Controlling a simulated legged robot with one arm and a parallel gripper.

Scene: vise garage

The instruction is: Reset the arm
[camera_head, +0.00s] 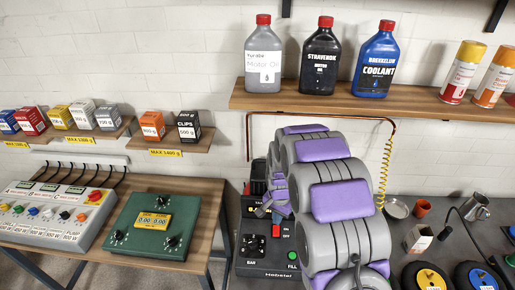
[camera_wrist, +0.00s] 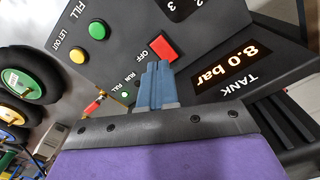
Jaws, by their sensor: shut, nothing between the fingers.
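My arm (camera_head: 340,200), grey with purple pads, reaches forward over the compressor in the head view and is bent, not folded away. My gripper (camera_wrist: 157,75) shows in the wrist view as two blue-grey fingers shut together with nothing between them. The fingertips are just below the red switch (camera_wrist: 163,47) on the compressor's dark panel (camera_wrist: 125,60). I cannot tell whether they touch it. In the head view the arm hides part of the compressor (camera_head: 268,265), and the gripper is small and partly covered.
The tank display (camera_wrist: 245,65) reads 8.0 bar. A shelf (camera_head: 370,107) with several bottles and cans hangs above the arm. A green scale (camera_head: 150,225) and a switch box (camera_head: 45,215) stand on the left table. Wheels (camera_head: 430,278) and a grey bench are at right.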

